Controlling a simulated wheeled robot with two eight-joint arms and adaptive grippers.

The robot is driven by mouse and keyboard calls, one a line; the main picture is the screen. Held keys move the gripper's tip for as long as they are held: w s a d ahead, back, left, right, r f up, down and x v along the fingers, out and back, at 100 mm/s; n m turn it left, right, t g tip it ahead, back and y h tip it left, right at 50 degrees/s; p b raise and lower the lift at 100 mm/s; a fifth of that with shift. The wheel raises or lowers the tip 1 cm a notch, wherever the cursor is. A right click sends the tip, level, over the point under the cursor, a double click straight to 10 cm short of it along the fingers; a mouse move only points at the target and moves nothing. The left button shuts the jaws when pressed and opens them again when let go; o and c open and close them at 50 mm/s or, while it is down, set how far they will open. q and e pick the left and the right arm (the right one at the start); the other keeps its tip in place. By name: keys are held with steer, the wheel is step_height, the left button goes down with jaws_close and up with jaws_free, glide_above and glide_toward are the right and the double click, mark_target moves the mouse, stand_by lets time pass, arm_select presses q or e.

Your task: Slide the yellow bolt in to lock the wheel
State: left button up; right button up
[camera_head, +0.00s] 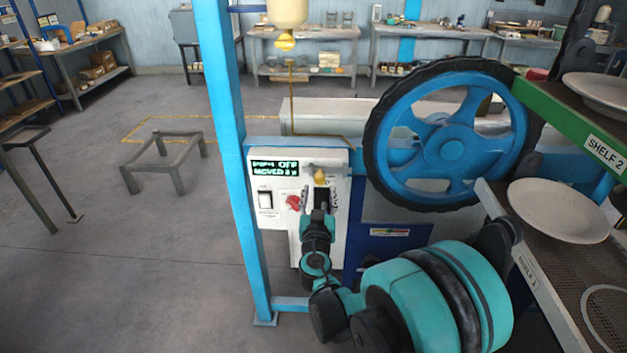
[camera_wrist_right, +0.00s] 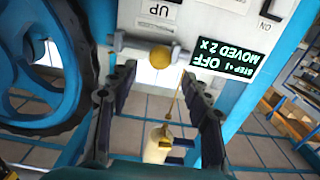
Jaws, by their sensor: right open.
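The yellow bolt knob (camera_head: 320,177) sits on the front of the white control panel (camera_head: 265,222). In the right wrist view the knob (camera_wrist_right: 160,57) sits at the middle of a grey bar (camera_wrist_right: 130,43). The blue wheel with a black tyre (camera_head: 452,149) stands right of the panel; part of it shows at left in the wrist view (camera_wrist_right: 38,68). My right gripper (camera_head: 319,196) is just below the knob. In the wrist view its two fingers (camera_wrist_right: 155,80) are apart with nothing between them, and the knob lies beyond the tips. My left gripper is not in view.
A red switch (camera_head: 293,202), a rocker switch and a green-lettered display (camera_head: 274,168) are on the panel. A blue post (camera_head: 231,150) stands left of it. A cream container (camera_head: 287,12) hangs above. Plate shelves (camera_head: 555,105) crowd the right side.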

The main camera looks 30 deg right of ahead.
mark_target(320, 181)
steer(key=b+x, duration=0.1)
steer(key=x, duration=0.6)
steer(key=shift+w+d+b, duration=0.15)
steer(key=shift+w+b, duration=0.05)
steer(key=shift+b, duration=0.1)
steer(key=shift+d, duration=0.1)
jaws_close()
